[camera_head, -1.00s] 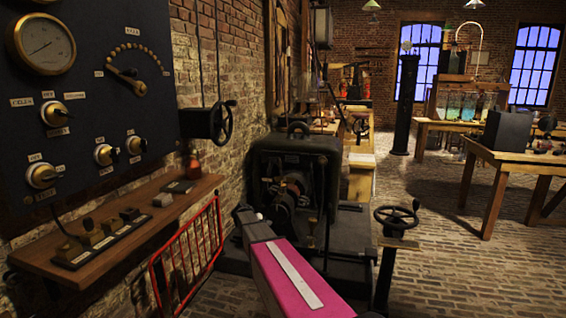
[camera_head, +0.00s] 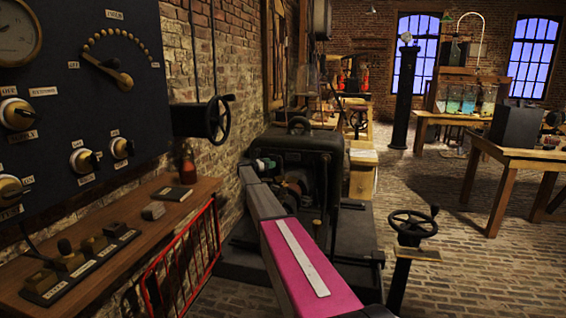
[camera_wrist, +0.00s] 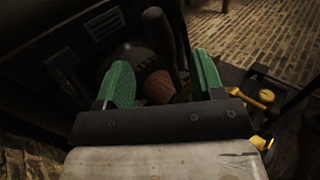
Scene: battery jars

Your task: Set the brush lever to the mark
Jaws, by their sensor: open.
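The dark dynamo (camera_head: 325,160) stands on the floor by the brick wall. In the wrist view my gripper (camera_wrist: 165,82) is open, a green finger on each side and nothing held. Between and beyond the fingers are the dynamo's dark housing (camera_wrist: 60,55), a copper-brown round part (camera_wrist: 158,88) and a dark upright bar. I cannot tell whether this bar is the brush lever, nor whether anything touches the fingers. No mark can be made out.
A handwheel on a stand (camera_head: 413,224) is right of my arm. A red railing (camera_head: 185,262) and a wooden shelf (camera_head: 115,245) with switches are at the left, under the dark instrument panel (camera_head: 75,95). In the wrist view a brass knob (camera_wrist: 265,96) lies right of the fingers. Brick floor is open at the right.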

